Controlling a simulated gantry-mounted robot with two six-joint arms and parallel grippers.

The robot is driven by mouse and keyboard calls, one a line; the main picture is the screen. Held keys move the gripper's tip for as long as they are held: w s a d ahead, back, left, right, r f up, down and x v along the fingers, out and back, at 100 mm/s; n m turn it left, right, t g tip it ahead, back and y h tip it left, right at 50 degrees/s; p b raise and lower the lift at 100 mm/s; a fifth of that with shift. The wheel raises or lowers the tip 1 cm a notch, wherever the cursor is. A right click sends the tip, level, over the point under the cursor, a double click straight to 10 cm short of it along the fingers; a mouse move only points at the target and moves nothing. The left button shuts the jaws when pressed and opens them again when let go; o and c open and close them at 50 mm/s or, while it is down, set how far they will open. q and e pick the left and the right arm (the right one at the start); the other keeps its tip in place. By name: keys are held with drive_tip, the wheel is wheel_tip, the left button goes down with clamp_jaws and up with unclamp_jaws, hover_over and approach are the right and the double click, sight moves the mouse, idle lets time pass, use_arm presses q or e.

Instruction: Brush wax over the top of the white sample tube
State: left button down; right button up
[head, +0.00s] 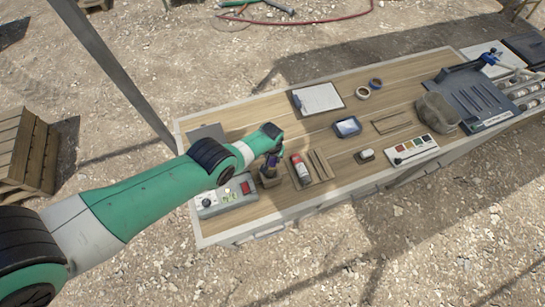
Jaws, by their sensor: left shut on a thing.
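My left gripper (271,161) is at the left part of the wooden table, pointing down just above a small brown block-like holder (270,179). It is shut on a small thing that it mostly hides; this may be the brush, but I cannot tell. A red and white cylinder (300,168) is just right of the gripper, beside thin wooden strips. Pale long tubes (528,92) lie at the far right end; I cannot tell which is the white sample tube. A grey box with dials and a display (225,197), perhaps a wax heater, stands left of the gripper. My right gripper is out of view.
A wooden crate (26,150) stands on the ground at left.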

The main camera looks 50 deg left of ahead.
use_arm(q)
wheel_tip(320, 180, up, 6)
drive_tip(key=p, duration=0.5)
drive_tip(key=shift+p, duration=0.35)
drive_tip(key=shift+f, duration=0.1)
wheel_tip(320, 180, up, 2)
drive_tip(key=shift+d+r+p, duration=0.1)
drive_tip(key=shift+r+p, duration=0.15)
drive_tip(key=shift+p, duration=0.6)
drive_tip(key=shift+r, duration=0.35)
drive_tip(key=shift+f, duration=0.1)
